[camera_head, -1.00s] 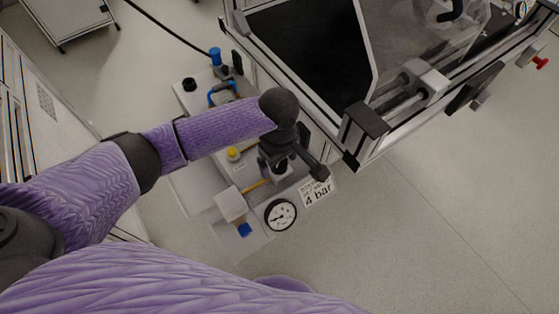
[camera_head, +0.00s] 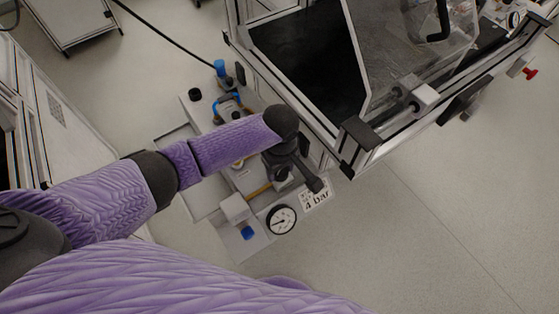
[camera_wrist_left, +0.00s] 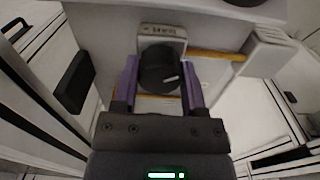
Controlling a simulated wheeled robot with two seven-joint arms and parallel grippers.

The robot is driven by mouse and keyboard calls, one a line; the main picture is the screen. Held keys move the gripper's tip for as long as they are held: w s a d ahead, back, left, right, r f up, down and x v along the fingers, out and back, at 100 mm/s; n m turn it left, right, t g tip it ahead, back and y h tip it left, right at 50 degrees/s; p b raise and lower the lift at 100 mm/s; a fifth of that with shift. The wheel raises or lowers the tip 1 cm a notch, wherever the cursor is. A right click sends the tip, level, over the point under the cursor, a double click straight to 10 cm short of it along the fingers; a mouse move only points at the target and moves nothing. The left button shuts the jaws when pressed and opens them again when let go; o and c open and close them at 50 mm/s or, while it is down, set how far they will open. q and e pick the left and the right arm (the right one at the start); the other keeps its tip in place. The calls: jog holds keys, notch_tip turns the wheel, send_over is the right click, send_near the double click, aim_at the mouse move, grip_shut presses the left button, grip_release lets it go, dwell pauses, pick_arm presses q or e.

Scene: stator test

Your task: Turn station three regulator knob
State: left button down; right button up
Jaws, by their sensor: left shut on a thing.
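The regulator knob (camera_wrist_left: 160,70) is a round black knob with a pale mark, in the middle of the left wrist view. My left gripper (camera_wrist_left: 160,88) has one purple finger on each side of it and is shut on it. In the head view my left gripper (camera_head: 284,172) points down at the station panel, and my arm and wrist hide most of the knob. A round white pressure gauge (camera_head: 281,219) stands beside it, by a sign (camera_head: 315,196) reading 4 bar. My right gripper is not in view.
A framed machine (camera_head: 362,140) with a dark opening stands close to the right of the gripper. A white block (camera_head: 234,208), a blue fitting (camera_head: 248,233) and a yellow tube (camera_head: 259,191) sit near the gauge. Open floor (camera_head: 430,230) lies to the right.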

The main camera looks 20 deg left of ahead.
pick_arm(q)
jog(key=r+m+p, duration=0.1)
jog(key=p, duration=0.2)
jog(key=shift+d, duration=0.1)
jog(key=shift+f+m+p, duration=0.2)
jog(key=shift+m+p, duration=0.15)
jog(key=shift+m, duration=0.25)
jog(key=shift+f+m, duration=0.15)
jog(key=shift+m, duration=0.25)
jog(key=shift+f+m+p, duration=0.1)
jog(key=shift+m+p, duration=0.5)
jog(key=shift+m, duration=1.7)
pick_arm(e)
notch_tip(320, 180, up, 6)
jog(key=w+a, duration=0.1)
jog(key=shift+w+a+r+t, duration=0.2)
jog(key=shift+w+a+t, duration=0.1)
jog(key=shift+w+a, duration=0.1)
pick_arm(q)
jog(key=shift+c, duration=0.7)
grip_release()
